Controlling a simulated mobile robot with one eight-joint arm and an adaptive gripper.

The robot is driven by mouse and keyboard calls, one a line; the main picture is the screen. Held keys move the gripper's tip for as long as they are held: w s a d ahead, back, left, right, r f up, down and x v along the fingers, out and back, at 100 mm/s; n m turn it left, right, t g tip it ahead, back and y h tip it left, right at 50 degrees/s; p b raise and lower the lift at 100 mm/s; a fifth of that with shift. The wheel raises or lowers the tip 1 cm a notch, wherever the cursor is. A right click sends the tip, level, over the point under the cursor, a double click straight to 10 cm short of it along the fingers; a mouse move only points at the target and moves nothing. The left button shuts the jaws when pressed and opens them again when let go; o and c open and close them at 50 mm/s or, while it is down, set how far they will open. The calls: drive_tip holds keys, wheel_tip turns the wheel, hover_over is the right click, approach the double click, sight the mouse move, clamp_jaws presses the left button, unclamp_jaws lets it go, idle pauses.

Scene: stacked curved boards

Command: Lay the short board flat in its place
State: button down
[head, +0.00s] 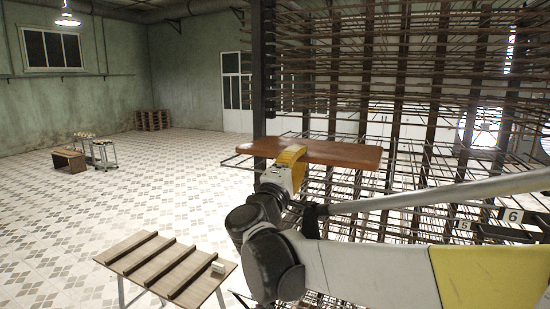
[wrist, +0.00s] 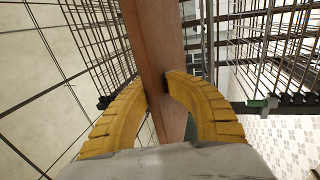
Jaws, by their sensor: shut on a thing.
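The short board (head: 335,153) is a reddish-brown plank. In the head view it is held up level in front of the rack of metal rods. My gripper (head: 291,154) has yellow curved fingers and is shut on the board near its left part. In the wrist view the board (wrist: 160,50) runs away from me between the two yellow fingers (wrist: 158,85), which press on its sides. Rods of the rack (head: 400,120) lie around and below the board. I cannot tell whether the board touches the rods.
A low wooden table (head: 140,255) with raised slats and a small pale block (head: 218,267) stands at lower left. A dark post (head: 263,70) rises behind the board. Number plates (head: 513,216) mark the rack at right. The tiled floor at left is largely clear, with stools (head: 103,153) farther back.

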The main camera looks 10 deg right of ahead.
drive_tip(key=shift+s+a+r, duration=0.15)
drive_tip(key=shift+s+a, duration=0.15)
drive_tip(key=shift+s, duration=0.1)
drive_tip(key=shift+w+d+f+b, duration=0.2)
drive_tip(key=shift+w+d+b, duration=0.05)
drive_tip(key=shift+b, duration=0.15)
wheel_tip(320, 180, down, 4)
drive_tip(key=b, duration=0.3)
drive_tip(key=shift+a+r, duration=0.1)
drive_tip(key=shift+r, duration=0.1)
drive_tip(key=shift+s, duration=0.1)
drive_tip(key=shift+f+b, duration=0.55)
drive_tip(key=shift+b, duration=0.2)
idle(0.8)
drive_tip(key=c, duration=1.5)
unclamp_jaws()
drive_tip(key=shift+f, duration=0.15)
